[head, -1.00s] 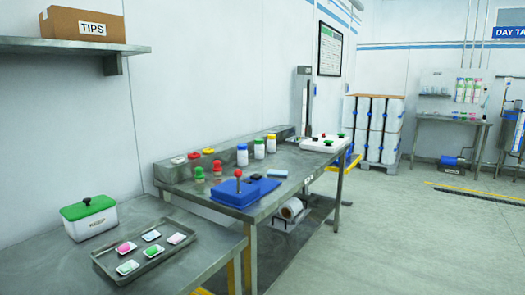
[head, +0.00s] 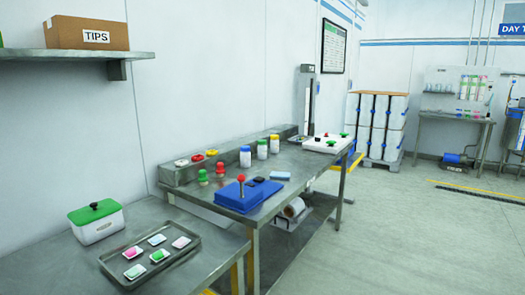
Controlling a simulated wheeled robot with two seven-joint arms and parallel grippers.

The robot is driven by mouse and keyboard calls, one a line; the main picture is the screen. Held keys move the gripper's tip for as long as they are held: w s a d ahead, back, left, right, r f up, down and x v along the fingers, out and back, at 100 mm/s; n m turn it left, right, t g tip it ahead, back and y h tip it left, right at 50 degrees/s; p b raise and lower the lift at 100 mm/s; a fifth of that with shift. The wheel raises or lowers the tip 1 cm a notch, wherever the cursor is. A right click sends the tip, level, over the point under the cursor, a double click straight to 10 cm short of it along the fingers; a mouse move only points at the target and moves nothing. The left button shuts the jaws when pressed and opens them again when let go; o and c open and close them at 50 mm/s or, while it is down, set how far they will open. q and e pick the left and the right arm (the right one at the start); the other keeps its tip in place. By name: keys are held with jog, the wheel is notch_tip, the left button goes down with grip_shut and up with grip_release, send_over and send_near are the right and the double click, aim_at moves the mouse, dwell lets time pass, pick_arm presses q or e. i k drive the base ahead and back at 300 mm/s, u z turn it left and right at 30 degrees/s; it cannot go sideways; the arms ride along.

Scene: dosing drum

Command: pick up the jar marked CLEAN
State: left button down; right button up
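No label reading CLEAN is legible. Three white jars stand in a row at the back of the long steel table (head: 300,184): one with a blue lid (head: 245,157), one with a green lid (head: 262,150), one with a yellow lid (head: 275,145). Two smaller jars, one with a green lid (head: 203,177) and one with a red lid (head: 220,170), stand to their left. Their markings are too small to read. Neither of my grippers is in view.
A blue device with a red-knobbed lever (head: 242,190) sits in front of the jars. Nearer are a green-lidded white box (head: 97,222) and a metal tray (head: 190,250) with several coloured packets. A shelf with a TIPS carton (head: 85,30) hangs left. Open floor lies right.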

aim_at(261, 149)
jog(key=z, duration=0.7)
jog(key=k, duration=0.95)
jog(key=z, duration=1)
jog(key=i, duration=2.15)
jog(key=u, duration=0.6)
jog(key=i, duration=1.95)
jog(key=u, duration=1.25)
jog(key=i, duration=1.35)
jog(key=u, duration=1.3)
